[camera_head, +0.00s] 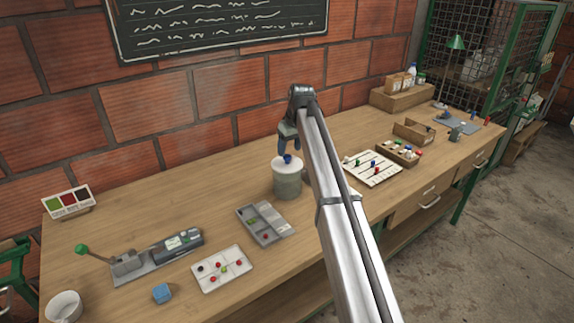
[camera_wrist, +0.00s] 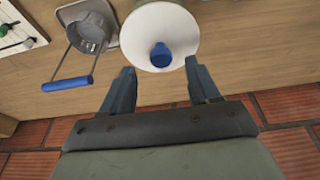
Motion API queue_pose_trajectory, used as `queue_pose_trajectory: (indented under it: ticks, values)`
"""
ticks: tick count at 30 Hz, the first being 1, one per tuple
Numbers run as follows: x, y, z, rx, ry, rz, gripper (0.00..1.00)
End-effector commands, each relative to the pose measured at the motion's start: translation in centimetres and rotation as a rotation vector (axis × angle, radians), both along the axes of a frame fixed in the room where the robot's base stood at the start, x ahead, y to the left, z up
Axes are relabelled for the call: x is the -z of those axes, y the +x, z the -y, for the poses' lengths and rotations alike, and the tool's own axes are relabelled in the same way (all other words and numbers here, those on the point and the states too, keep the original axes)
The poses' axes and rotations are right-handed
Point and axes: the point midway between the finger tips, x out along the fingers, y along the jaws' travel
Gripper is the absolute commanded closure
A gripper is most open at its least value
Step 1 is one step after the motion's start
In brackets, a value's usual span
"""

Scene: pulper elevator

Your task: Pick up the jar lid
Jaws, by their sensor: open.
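The jar lid (camera_head: 284,163) is a white disc with a blue knob (camera_head: 287,158), and it sits on top of a grey cylindrical jar (camera_head: 288,184) on the workbench. In the wrist view the lid (camera_wrist: 158,22) is at the top centre, with its blue knob (camera_wrist: 161,55) near its lower edge. My gripper (camera_head: 287,143) is just above the lid, pointing down. In the wrist view my gripper (camera_wrist: 160,67) is open, with one finger on each side of the knob's line and nothing held. The lid hides the jar's opening.
Right of the jar is a slider board (camera_head: 371,167); left are a grey tray (camera_head: 262,224) and a white dotted board (camera_head: 222,268). A brick wall (camera_head: 190,105) stands behind the bench.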

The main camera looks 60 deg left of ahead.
Motion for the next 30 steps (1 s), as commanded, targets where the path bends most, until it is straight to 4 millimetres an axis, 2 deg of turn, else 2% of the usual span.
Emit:
queue_pose_trajectory:
  ticks: [7, 15, 30]
  values:
    - [3.0, -0.2, -0.9, 0.000, -0.001, 0.000, 0.39]
    - [3.3, -0.2, -1.0, 0.000, 0.000, 0.000, 0.39]
    - [3.3, -0.2, -1.0, 0.000, 0.000, 0.000, 0.87]
